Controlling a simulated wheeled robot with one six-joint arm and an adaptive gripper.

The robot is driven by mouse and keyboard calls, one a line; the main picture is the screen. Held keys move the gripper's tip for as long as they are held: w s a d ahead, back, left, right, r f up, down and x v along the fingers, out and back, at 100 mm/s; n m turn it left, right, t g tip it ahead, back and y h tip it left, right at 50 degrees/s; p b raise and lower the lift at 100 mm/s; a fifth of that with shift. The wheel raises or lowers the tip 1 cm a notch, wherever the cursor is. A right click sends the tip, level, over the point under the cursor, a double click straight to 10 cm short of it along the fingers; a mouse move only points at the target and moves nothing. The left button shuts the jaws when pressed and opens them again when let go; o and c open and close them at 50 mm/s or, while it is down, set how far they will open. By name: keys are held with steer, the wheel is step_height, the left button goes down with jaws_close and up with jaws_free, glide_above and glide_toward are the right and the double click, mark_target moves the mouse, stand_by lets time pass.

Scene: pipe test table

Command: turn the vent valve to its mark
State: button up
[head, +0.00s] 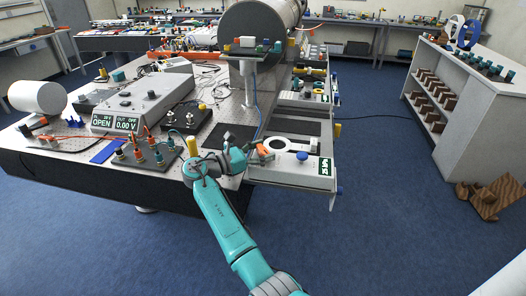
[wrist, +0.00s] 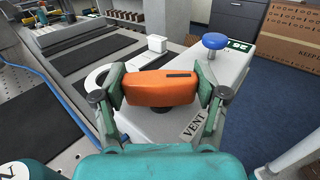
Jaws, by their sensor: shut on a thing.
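The vent valve has an orange handle (wrist: 160,88) with a dark mark on its top near the right end. It sits above a grey block with a "VENT" label (wrist: 193,124) in the wrist view. My gripper (wrist: 162,90) is shut on the orange handle, one finger at each end of it. In the head view my gripper (head: 254,153) is at the left side of the grey vent unit (head: 300,172), and the orange handle (head: 265,150) shows only in small part there. I cannot make out a target mark for the handle.
A blue knob (wrist: 215,41) stands behind and right of the handle, beside a green display (head: 325,167). A white ring (head: 278,144) lies close behind the handle. Orange leads and a terminal box (head: 147,157) are left of my arm.

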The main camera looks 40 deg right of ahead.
mark_target(263, 149)
steer(key=shift+m+g, duration=0.3)
steer(key=shift+g, duration=0.1)
steer(key=o, duration=1.2)
steer(key=shift+c, duration=0.2)
step_height(263, 149, up, 10)
steer(key=shift+f, duration=0.1)
